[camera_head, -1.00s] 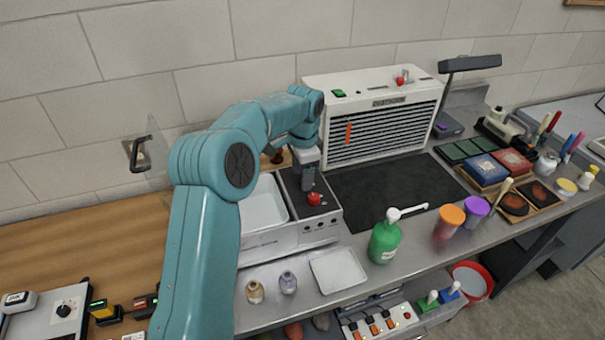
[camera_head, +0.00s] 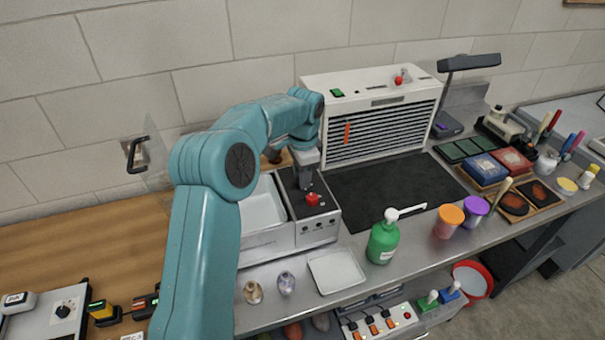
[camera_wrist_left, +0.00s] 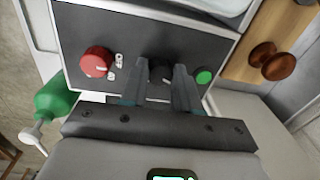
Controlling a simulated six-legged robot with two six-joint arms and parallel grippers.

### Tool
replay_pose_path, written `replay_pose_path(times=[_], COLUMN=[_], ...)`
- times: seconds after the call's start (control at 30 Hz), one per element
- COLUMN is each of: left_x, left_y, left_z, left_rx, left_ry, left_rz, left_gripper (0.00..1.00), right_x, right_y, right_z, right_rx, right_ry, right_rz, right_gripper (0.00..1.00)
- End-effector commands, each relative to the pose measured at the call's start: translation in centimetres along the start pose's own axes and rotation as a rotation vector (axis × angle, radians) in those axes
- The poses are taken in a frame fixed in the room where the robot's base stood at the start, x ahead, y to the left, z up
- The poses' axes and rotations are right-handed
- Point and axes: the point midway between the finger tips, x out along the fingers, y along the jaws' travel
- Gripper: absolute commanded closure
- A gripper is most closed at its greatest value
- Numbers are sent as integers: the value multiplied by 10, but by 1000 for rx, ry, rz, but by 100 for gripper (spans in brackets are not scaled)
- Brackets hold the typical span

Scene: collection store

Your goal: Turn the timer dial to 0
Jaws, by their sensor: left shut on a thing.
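A dark timer dial (camera_wrist_left: 160,71) sits on the black control panel (camera_wrist_left: 130,30) of a white-and-grey unit. My left gripper (camera_wrist_left: 162,82) points down at the panel, with one finger on each side of the dial, and is shut on it. The fingers hide much of the dial, so its pointer and scale cannot be read. In the head view the left gripper (camera_head: 305,184) is over the panel, just behind a red knob (camera_head: 312,199), and hides the dial. The red knob also shows in the wrist view (camera_wrist_left: 96,62), left of the fingers. My right gripper is not in view.
A green button (camera_wrist_left: 204,76) is close to the right finger. A white basin (camera_head: 262,212) adjoins the panel on the left. A louvred white cabinet (camera_head: 372,112) stands behind, and a green pump bottle (camera_head: 383,242) in front right. The dark mat (camera_head: 395,190) is clear.

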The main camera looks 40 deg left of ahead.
Motion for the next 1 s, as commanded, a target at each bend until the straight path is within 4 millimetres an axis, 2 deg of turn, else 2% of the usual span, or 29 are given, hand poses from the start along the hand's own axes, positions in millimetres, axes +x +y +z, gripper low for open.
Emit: replay_pose_path(times=[0.4, 0.73, 0.77, 0.83, 1.0], left_x=[-2, -2, -2, -2, -1], left_y=[-1, -1, -1, -1, -1], left_z=[-4, -4, -4, -4, -3], left_rx=[-380, -410, -409, -409, -408], left_ry=[-11, -9, -9, -10, -15], left_rz=[-4, -6, -6, -5, -3], left_gripper=[100, 100, 66, 44, 44], right_x=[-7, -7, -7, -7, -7], right_y=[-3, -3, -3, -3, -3], right_z=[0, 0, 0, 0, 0], right_rx=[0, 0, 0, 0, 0], right_ry=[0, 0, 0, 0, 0], right_rz=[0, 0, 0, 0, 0], right_gripper=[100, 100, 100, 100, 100])
